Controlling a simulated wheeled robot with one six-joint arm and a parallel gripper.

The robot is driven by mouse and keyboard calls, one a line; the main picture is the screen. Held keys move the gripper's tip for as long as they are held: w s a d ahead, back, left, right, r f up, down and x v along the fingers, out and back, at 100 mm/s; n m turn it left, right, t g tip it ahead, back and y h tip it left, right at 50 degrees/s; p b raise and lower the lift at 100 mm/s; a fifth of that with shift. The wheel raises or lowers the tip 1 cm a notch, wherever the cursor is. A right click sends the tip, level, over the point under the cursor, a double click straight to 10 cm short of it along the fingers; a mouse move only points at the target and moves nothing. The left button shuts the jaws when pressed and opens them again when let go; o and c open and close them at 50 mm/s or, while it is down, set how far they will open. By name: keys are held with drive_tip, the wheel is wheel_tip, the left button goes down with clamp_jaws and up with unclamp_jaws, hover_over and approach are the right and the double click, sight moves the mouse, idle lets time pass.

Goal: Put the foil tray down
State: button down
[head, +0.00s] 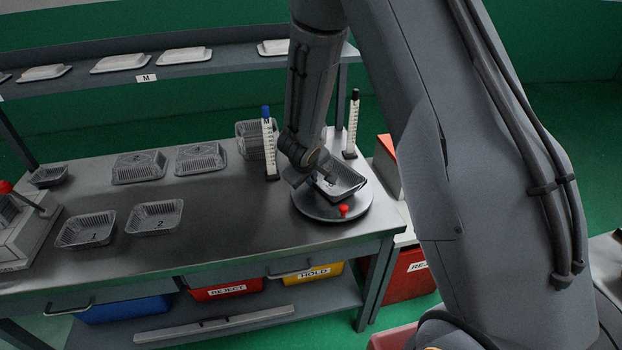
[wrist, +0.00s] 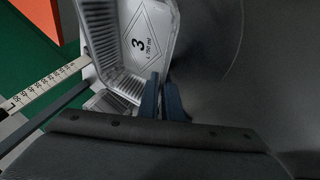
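The foil tray (wrist: 115,22), marked "3" with a diamond label on its floor, fills the upper left of the wrist view. In the head view the foil tray (head: 346,184) is over the round grey turntable (head: 318,212) at the bench's right end. My gripper (wrist: 160,80) is at the tray's side wall, its two dark fingers close together with the wall's rim between them. In the head view my gripper (head: 312,180) partly hides the tray. I cannot tell whether the tray's underside touches the turntable.
A blue-topped gauge post (head: 268,145) and a black-topped one (head: 352,125) stand beside the turntable. A clear-looking tray stack (head: 248,140) is behind. Trays "1" (head: 86,230) and "2" (head: 155,218) lie left. A red knob (head: 343,210) is at the turntable's front. The bench's middle is bare.

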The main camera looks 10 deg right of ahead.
idle(0.3)
drive_tip(key=c, duration=2.2)
unclamp_jaws()
drive_tip(key=shift+s+a+r, duration=0.1)
drive_tip(key=shift+r, duration=0.25)
drive_tip(key=b+v, duration=0.2)
drive_tip(key=v, duration=0.9)
drive_tip(key=s+d+m+g+y, duration=0.1)
drive_tip(key=s+m, duration=0.1)
drive_tip(key=s, duration=0.4)
drive_tip(key=s+d+r+m+g, duration=0.1)
drive_tip(key=s+d+g, duration=0.1)
drive_tip(key=s, duration=0.5)
drive_tip(key=s+d+r+m+g+y, duration=0.1)
drive_tip(key=s+d+m, duration=0.1)
drive_tip(key=s, duration=0.5)
drive_tip(key=shift+s+d+r+m+y, duration=0.1)
drive_tip(key=shift+s+r+m+y, duration=0.1)
drive_tip(key=shift+m+y, duration=0.1)
